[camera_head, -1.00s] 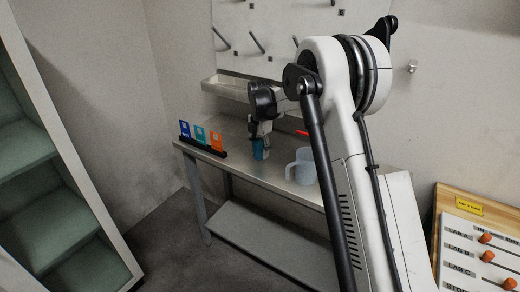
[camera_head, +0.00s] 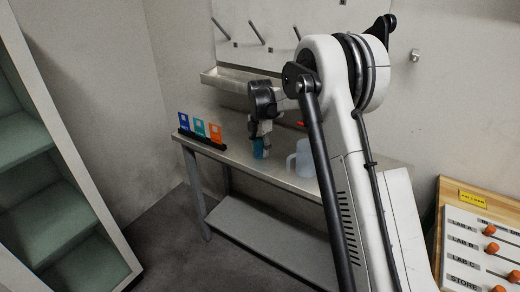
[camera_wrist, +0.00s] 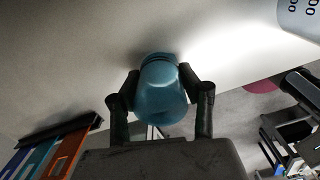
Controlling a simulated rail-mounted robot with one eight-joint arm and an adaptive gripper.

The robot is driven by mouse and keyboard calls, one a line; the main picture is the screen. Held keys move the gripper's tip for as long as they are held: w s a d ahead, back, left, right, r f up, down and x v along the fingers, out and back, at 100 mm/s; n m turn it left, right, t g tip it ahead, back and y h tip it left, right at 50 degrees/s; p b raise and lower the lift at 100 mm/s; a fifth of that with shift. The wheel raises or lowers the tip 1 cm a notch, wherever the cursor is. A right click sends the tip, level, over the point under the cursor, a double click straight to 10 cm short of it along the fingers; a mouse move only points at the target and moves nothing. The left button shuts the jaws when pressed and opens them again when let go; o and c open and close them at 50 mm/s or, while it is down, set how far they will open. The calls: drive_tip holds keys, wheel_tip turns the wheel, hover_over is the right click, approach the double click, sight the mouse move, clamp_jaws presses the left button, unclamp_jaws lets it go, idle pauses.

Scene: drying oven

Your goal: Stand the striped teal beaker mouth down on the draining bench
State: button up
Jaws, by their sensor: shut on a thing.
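The teal beaker (camera_head: 259,149) is over the steel bench (camera_head: 233,153), just below my gripper (camera_head: 259,141). In the wrist view the beaker (camera_wrist: 161,92) sits between the two fingers of my gripper (camera_wrist: 162,95), which is shut on its sides. Its rounded, plain teal end faces the wrist camera, and dark bands circle the far end by the bench surface (camera_wrist: 70,60). A small shadow lies close to that far end. I cannot tell whether it touches the bench. The mouth is not visible.
A black rack (camera_head: 200,141) with blue, teal and orange cards stands on the bench's left end. A translucent jug (camera_head: 303,160) with a handle stands to the right. A trough (camera_head: 236,82) and pegboard are on the wall behind. A red item (camera_head: 301,125) shows behind.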

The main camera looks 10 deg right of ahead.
drive_tip(key=shift+f+b, duration=0.3)
drive_tip(key=o, duration=0.9)
drive_tip(key=shift+o, duration=0.2)
wheel_tip(320, 180, up, 12)
drive_tip(key=shift+r, duration=0.1)
idle(0.4)
